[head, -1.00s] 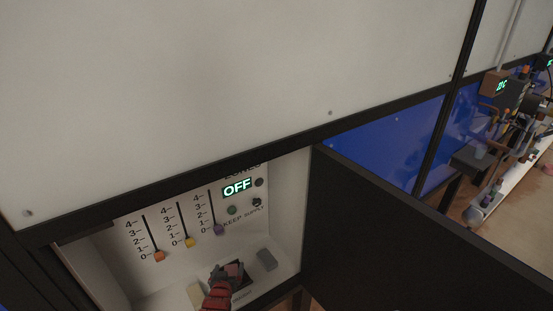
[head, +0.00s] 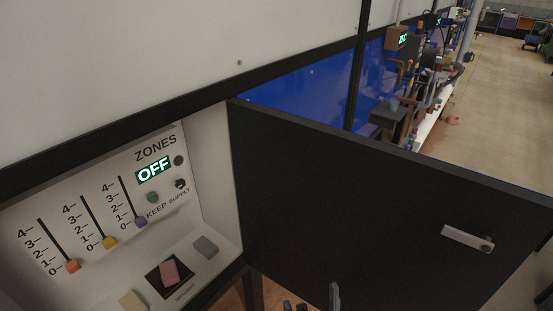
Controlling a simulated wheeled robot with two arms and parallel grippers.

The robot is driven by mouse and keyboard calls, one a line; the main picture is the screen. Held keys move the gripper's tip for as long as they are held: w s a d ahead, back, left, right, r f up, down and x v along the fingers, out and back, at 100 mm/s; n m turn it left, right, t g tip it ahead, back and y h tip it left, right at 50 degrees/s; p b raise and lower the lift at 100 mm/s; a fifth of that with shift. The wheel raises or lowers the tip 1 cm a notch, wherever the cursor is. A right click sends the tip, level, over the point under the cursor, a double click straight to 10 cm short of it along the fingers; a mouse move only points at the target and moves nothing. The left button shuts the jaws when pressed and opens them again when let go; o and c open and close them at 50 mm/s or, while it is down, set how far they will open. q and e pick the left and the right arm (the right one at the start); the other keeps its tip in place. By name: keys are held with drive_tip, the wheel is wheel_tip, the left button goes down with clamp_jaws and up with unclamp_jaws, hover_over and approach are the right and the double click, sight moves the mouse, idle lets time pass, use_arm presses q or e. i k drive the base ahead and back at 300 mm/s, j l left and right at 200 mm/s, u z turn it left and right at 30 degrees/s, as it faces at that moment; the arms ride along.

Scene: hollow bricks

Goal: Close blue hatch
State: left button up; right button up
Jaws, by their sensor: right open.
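The hatch (head: 340,190) stands wide open on the right of a wall compartment. Its visible face is dark, almost black, and no blue shows on it. A light grey handle (head: 467,239) sits near its far right end. My right gripper (head: 313,302) is only partly in view at the bottom edge, in front of the lower part of the hatch. Its fingers look apart with nothing between them. I cannot tell whether it touches the hatch. My left gripper is not in view.
The open compartment (head: 213,168) holds a panel with sliders and an OFF display (head: 154,169). A pink block (head: 169,272), a grey block (head: 206,247) and a beige block (head: 132,300) lie on its floor. Open floor (head: 500,110) lies beyond the hatch at right.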

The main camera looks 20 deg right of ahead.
sight(320, 205)
drive_tip(key=u, duration=1.5)
drive_tip(key=k+l+u, duration=0.2)
drive_tip(key=k+u, duration=0.15)
drive_tip(key=u, duration=0.15)
drive_tip(key=k+u, duration=0.8)
drive_tip(key=u, duration=0.15)
drive_tip(key=k+l+u, duration=0.25)
drive_tip(key=u, duration=0.15)
drive_tip(key=k+l+u, duration=0.1)
drive_tip(key=k+u, duration=0.25)
drive_tip(key=k, duration=0.15)
drive_tip(key=k+u, duration=0.4)
drive_tip(key=k+j+u, duration=0.1)
drive_tip(key=k+u, duration=0.3)
drive_tip(key=k+z, duration=0.3)
drive_tip(key=k, duration=0.2)
drive_tip(key=k+l+z, duration=0.3)
drive_tip(key=k, duration=0.25)
drive_tip(key=k+l+z, duration=0.3)
drive_tip(key=k, duration=0.2)
drive_tip(key=z, duration=0.95)
drive_tip(key=k+l+u, duration=0.35)
drive_tip(key=k+l, duration=0.1)
